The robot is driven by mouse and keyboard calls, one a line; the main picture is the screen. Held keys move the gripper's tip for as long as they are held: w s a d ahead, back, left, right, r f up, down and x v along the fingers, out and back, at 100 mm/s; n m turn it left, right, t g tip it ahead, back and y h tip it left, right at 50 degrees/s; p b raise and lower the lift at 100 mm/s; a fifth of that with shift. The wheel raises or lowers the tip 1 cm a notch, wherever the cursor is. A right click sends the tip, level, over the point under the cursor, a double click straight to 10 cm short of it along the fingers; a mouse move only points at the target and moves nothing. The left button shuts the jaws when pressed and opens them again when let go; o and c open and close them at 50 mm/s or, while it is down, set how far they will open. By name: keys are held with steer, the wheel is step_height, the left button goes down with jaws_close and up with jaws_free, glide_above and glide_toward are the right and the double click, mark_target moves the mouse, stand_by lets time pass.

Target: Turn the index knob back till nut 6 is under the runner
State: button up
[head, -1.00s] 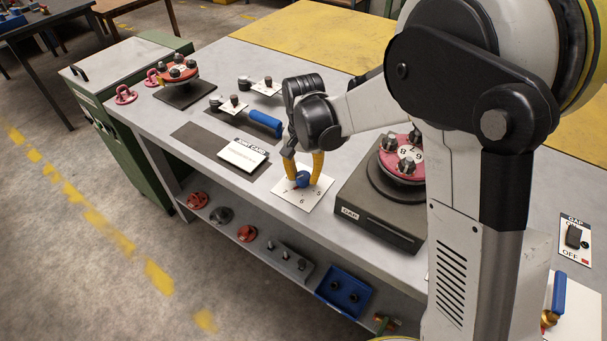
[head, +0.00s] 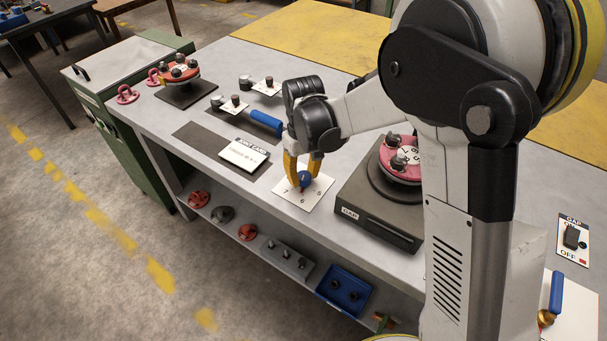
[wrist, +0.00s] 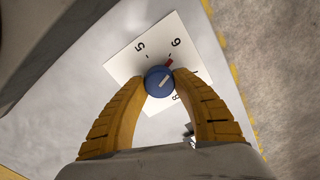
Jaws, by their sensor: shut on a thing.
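The blue index knob (head: 305,180) stands on a white card (head: 320,194) printed with 5, 6 and 7. My gripper (head: 304,172) reaches down from above, its yellow fingers shut on the knob's sides. In the wrist view the knob (wrist: 159,82) sits between the fingertips, and its red pointer (wrist: 169,62) points at or close to the 6. The pink flanged spool (head: 398,163) with dark nuts sits on a dark grey base (head: 370,226), right of the knob. My arm covers part of the spool. Its numbers are too small to read surely, and I cannot tell which nut is under the runner.
A joint card (head: 243,155) and a blue-handled tool (head: 266,122) lie left of the knob. An orange flanged part (head: 178,69) stands at the far left. A GAP switch panel (head: 573,240) is at the right. The shelf below holds a blue bin (head: 344,289).

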mark_target(303, 175)
steer(key=shift+n, duration=0.6)
steer(key=o, duration=1.2)
step_height(303, 175, up, 12)
